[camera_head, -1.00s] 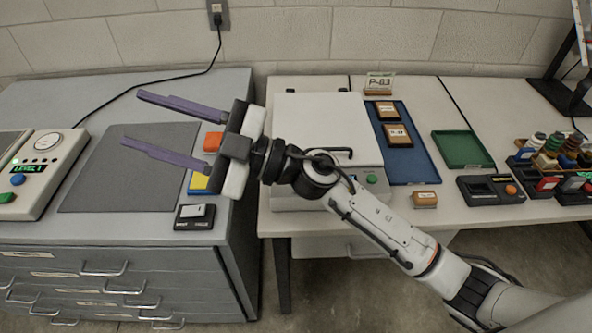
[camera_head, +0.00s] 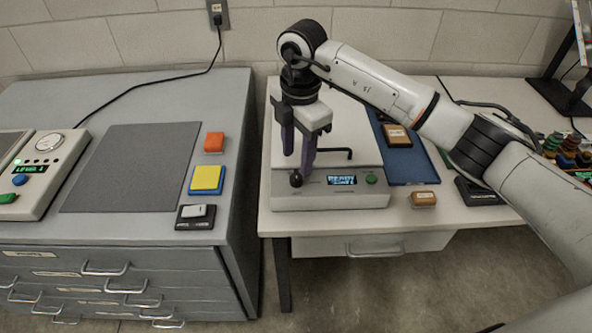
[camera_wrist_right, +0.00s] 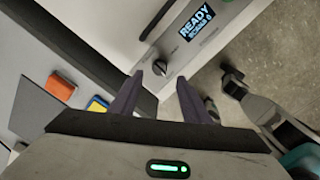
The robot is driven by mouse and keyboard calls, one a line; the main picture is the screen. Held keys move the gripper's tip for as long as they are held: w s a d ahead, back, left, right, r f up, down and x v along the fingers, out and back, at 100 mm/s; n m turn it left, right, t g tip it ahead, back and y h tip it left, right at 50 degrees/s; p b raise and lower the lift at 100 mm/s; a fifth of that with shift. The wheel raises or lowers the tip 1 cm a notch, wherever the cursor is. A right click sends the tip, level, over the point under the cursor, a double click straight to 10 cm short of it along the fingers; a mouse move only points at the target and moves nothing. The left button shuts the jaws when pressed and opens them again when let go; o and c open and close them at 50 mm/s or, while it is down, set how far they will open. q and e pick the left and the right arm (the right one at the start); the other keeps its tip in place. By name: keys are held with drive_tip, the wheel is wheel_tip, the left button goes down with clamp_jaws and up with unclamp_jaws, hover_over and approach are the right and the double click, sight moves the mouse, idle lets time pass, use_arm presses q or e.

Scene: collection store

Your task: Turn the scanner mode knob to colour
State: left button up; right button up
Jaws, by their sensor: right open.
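The scanner (camera_head: 330,197) is a pale box on the right-hand bench. Its dark mode knob (camera_head: 296,179) is at the left of the front panel and also shows in the right wrist view (camera_wrist_right: 160,67). The knob's mode labels are too small to read. My right gripper (camera_head: 297,160) points down just above the knob, with its purple fingers apart and empty. In the right wrist view the fingertips (camera_wrist_right: 160,78) lie on either side of the knob; I cannot tell whether they touch it.
The scanner's display (camera_head: 341,180) reads READY, with a green button (camera_head: 371,179) beside it. A stamp-like brown block (camera_head: 424,198) and blue tray (camera_head: 412,165) stand to the right. Left, across a gap, a grey cabinet carries orange (camera_head: 214,142) and yellow (camera_head: 207,178) blocks.

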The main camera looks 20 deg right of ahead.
sight(296, 174)
wheel_tip(296, 174, down, 6)
drive_tip(key=shift+w+a+f, duration=0.15)
drive_tip(key=shift+f, duration=0.05)
drive_tip(key=shift+c, duration=0.5)
drive_tip(key=c, duration=0.9)
